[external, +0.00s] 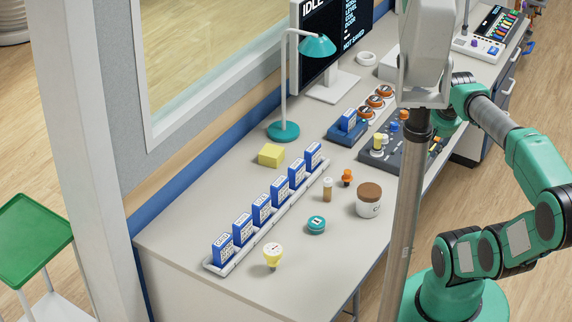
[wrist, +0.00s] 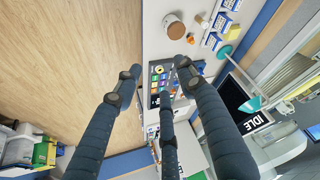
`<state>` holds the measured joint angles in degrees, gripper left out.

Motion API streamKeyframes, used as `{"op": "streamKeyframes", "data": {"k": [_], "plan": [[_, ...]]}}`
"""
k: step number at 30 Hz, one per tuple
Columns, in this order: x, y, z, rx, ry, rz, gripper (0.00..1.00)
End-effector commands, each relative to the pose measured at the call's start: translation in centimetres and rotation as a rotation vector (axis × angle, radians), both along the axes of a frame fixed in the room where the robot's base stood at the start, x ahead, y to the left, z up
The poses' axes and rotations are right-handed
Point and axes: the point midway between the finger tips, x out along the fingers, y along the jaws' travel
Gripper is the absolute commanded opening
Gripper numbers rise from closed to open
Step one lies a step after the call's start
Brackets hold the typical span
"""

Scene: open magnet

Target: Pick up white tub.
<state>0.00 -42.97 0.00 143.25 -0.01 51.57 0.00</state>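The white tub (external: 369,203) with a brown lid stands upright on the grey desk near its front edge, in the external view. In the wrist view the white tub (wrist: 174,24) shows at the top centre, beyond the fingertips, apart from them. My gripper (wrist: 155,80) is open and empty, with its dark fingers spread, above the desk's edge and the floor. In the external view my gripper cannot be made out; the pole and the white box on it cover part of the arm.
Near the tub are an orange-topped piece (external: 347,178), a brown vial (external: 327,190) and a teal tin (external: 316,225). A rack (external: 265,222) of blue boxes runs along the desk. A control panel (external: 384,150) and teal lamp (external: 284,130) stand further back. Desk space left of the tub is partly clear.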

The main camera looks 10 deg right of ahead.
Motion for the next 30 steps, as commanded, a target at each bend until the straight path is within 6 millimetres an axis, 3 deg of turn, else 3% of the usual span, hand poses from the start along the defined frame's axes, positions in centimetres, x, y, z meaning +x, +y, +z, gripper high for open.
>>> {"op": "streamKeyframes", "data": {"k": [5, 12, 23, 30], "plan": [[0.0, 0.0, 0.0, 0.0, 0.0, 0.0, 0.4], [0.0, 0.0, 0.0, 0.0, 0.0, 0.0, 0.83], [0.2, 0.0, 0.0, 0.0, 0.002, 0.0, 0.83], [2.0, 0.2, -0.1, 0.004, 0.035, 0.0, 0.83]]}}
